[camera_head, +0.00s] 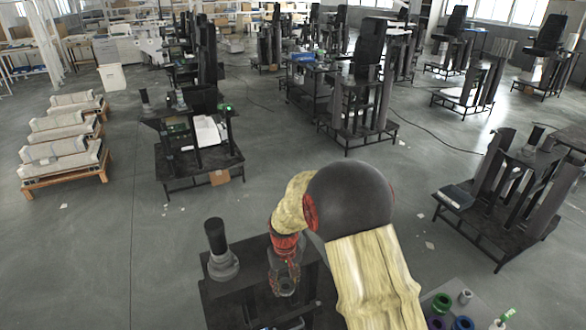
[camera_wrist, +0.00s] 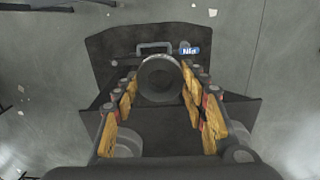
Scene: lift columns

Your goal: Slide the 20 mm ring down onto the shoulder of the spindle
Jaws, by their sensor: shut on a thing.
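My gripper (camera_head: 285,284) is at the lower middle of the head view, low over a dark stand. In the wrist view my gripper (camera_wrist: 161,82) is shut, its fingers on both sides of a grey round ring (camera_wrist: 160,78). The ring's face is toward the camera, with a smaller circle inside it. In the head view the ring is largely hidden by the fingers. I cannot make out the spindle or its shoulder apart from the ring, nor whether the ring is around it or above it.
The dark stand (camera_wrist: 112,48) has a grey handle (camera_wrist: 155,47) and a blue tag (camera_wrist: 190,50). A grey base with a black upright cylinder (camera_head: 216,237) stands left of my gripper. Green (camera_head: 441,303) and blue (camera_head: 463,323) rings lie at the lower right.

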